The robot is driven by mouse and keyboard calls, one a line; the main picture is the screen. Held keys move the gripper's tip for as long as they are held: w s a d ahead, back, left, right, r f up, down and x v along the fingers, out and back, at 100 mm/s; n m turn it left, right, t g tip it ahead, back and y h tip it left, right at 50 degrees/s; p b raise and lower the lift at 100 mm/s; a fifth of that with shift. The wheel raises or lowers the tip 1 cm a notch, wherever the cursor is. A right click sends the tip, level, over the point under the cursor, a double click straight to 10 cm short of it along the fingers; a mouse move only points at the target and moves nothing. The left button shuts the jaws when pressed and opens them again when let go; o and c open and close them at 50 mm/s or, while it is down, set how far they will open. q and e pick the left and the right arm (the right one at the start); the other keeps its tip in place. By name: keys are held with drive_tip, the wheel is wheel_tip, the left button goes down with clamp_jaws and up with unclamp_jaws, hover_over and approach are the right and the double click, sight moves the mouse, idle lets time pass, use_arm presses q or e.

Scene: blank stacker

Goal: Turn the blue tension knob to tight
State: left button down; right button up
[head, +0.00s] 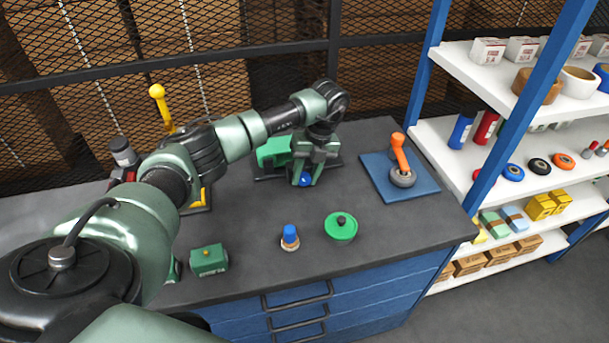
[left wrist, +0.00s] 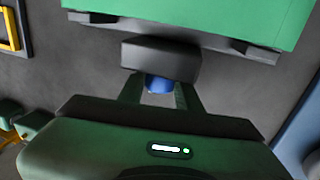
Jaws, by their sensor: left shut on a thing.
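The blue tension knob (head: 305,179) sits low at the front of a green machine (head: 273,150) on the dark bench. My left gripper (head: 307,178) reaches down from above and is shut on the knob. In the left wrist view the knob (left wrist: 159,84) shows as a blue patch between the two fingers, partly covered by a dark block. The green body of the machine (left wrist: 200,15) fills the top of that view. Any mark for tight on the knob is too small or hidden to read. My right gripper is not in view.
A blue-capped part (head: 290,237), a green disc with a black knob (head: 341,226) and a green box (head: 208,260) stand near the bench front. An orange-handled tool (head: 402,165) stands on a blue plate (head: 375,163) to the right. Shelves (head: 545,150) stand beyond.

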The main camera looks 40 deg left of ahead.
use_arm(q)
drive_tip(key=c, duration=1)
unclamp_jaws()
drive_tip(key=shift+o, duration=0.2)
drive_tip(key=shift+w+d+r, duration=0.1)
drive_tip(key=shift+w+r, duration=0.05)
drive_tip(key=shift+r, duration=0.35)
drive_tip(key=b+v, duration=0.1)
drive_tip(key=v, duration=0.5)
drive_tip(key=shift+r+b, duration=0.4)
drive_tip(key=shift+d, duration=0.1)
